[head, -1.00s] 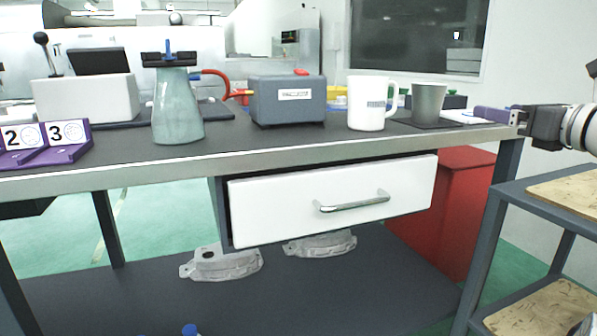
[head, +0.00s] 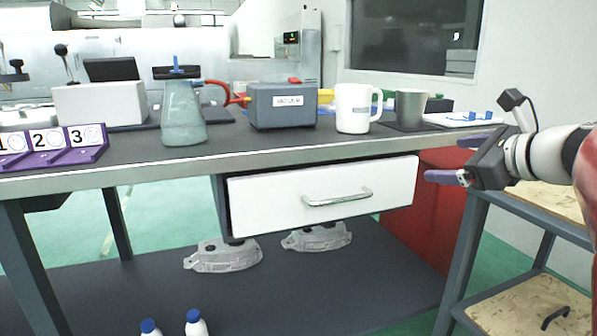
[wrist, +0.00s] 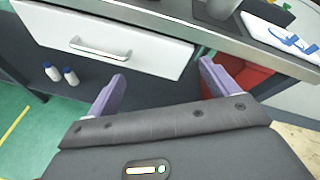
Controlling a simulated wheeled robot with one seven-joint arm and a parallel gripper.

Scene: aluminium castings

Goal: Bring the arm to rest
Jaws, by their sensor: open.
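My gripper (head: 452,160) is at the right in the head view, in front of the bench's right end. Its two purple fingers are spread apart with nothing between them. In the wrist view the open fingers (wrist: 158,88) point toward the bench front, with the white drawer (wrist: 105,38) to their upper left. My arm reaches in from the right edge of the head view.
The bench (head: 130,172) carries a white mug (head: 353,108), grey cup (head: 410,108), vacuum box (head: 283,105) and glass flask (head: 183,115). The drawer (head: 322,192) is slightly open. A shelved cart (head: 475,230) stands below my arm. A red cabinet (head: 425,220) is behind.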

